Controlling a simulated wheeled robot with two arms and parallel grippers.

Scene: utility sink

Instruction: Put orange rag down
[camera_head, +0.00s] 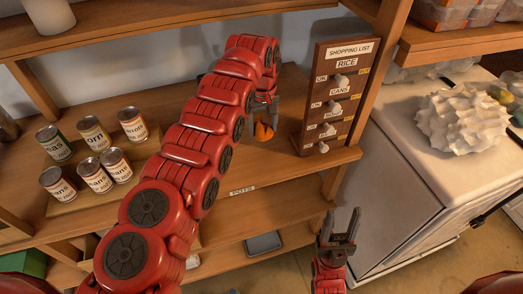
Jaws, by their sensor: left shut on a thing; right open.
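My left arm reaches from the bottom left across the wooden shelf. Its gripper (264,113) is near the shelf's right part and is shut on the orange rag (263,132). Only a small bunched bit of the rag shows below the fingers. It appears to be just above or on the shelf board; I cannot tell whether it touches. The arm hides part of the shelf behind it. My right gripper (340,226) is open and empty, low in front of the shelf, with its fingers pointing up.
Several cans (92,136) stand on a wooden riser at the left of the shelf (290,168). A shopping list board (337,95) with knobs stands right of the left gripper. A white cabinet (400,185) with a crumpled white cloth (462,122) is at the right.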

